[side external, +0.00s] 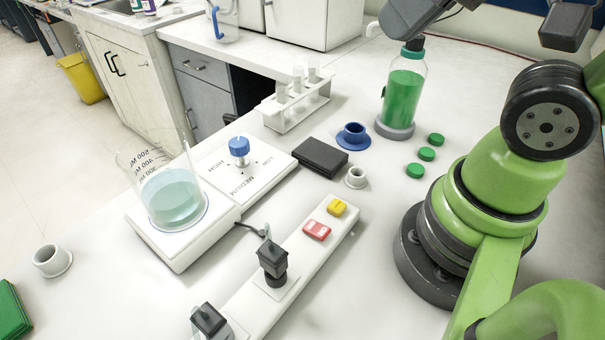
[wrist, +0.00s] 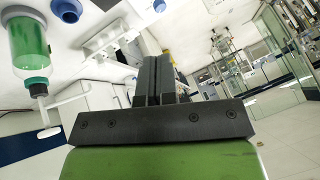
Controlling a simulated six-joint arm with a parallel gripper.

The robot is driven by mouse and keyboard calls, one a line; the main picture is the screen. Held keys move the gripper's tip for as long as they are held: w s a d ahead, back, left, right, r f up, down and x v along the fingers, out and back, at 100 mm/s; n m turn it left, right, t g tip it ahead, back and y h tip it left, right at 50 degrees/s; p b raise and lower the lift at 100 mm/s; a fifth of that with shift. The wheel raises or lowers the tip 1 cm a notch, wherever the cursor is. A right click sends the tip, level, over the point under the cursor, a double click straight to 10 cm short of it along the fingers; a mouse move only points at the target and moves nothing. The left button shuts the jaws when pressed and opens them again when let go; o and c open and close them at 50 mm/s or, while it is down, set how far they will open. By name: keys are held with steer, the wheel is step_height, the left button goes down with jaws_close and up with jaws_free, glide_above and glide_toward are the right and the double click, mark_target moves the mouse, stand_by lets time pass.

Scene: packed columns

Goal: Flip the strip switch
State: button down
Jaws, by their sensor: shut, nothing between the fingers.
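A white power strip (side external: 288,268) runs diagonally across the bench in the side external view. A red switch (side external: 317,231) and a yellow block-like part (side external: 336,208) are on its far end. A black plug (side external: 272,258) stands in the strip's middle and another black plug (side external: 208,321) is at its near end. My gripper (wrist: 158,62) shows in the wrist view, shut and empty, with its black fingers together. The strip does not show in the wrist view. In the side external view the fingertips cannot be made out, so their distance from the strip is unclear.
A beaker (side external: 170,190) stands on a white plate beside a blue-knobbed panel (side external: 240,172). A green-filled bottle (side external: 403,98), green discs (side external: 427,154), a blue cup (side external: 353,136), a black box (side external: 320,156) and a tube rack (side external: 297,105) stand beyond the strip.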

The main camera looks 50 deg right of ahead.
steer(key=w+a+f+n+g, duration=0.4)
steer(key=f+n+g, duration=0.15)
steer(key=n, duration=0.65)
steer(key=n+g+h, duration=0.2)
steer(key=n+g, duration=0.1)
steer(key=n, duration=0.6)
glide_toward(323, 233)
steer(key=f, duration=0.5)
steer(key=s+f, duration=0.1)
steer(key=f, duration=0.1)
steer(key=shift+s+f, duration=0.15)
steer(key=shift+f, duration=0.1)
